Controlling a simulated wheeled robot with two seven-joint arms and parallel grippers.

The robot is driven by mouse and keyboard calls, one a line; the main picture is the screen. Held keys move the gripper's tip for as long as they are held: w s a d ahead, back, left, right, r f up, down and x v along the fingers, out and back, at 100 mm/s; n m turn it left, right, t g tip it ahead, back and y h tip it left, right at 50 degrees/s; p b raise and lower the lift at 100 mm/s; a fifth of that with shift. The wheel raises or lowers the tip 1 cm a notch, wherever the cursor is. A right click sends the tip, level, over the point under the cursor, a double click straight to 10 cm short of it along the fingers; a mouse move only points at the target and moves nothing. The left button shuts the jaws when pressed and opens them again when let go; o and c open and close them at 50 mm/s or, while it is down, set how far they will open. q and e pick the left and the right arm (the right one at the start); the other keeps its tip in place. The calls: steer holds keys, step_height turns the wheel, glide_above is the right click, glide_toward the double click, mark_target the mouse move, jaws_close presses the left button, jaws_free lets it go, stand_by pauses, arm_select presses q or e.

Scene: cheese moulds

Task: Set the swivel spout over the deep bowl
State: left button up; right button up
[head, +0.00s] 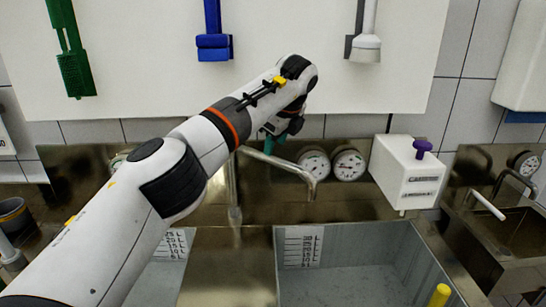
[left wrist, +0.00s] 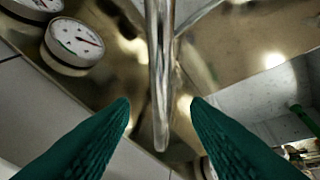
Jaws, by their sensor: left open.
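The swivel spout (head: 279,161) is a bent metal pipe on an upright post (head: 234,190) between two grey bowls. In the head view its downturned end appears in front of the back wall, near the right bowl's left back corner. The left bowl (head: 150,280) is partly behind my arm; the right bowl (head: 350,285) shows more. Both have litre scales, and I cannot tell which is deeper. My left gripper (head: 273,138) is open at the spout, partly hidden by its wrist. In the left wrist view the spout (left wrist: 160,60) runs between the teal fingers, apparently touching neither.
Two round gauges (head: 331,164) are on the wall right of the gripper. A white box with a purple knob (head: 408,172) is further right. A yellow rod (head: 439,296) stands at the right bowl's front.

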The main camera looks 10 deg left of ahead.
arm_select(q)
steer(key=v, duration=0.7)
steer(key=shift+b, duration=0.35)
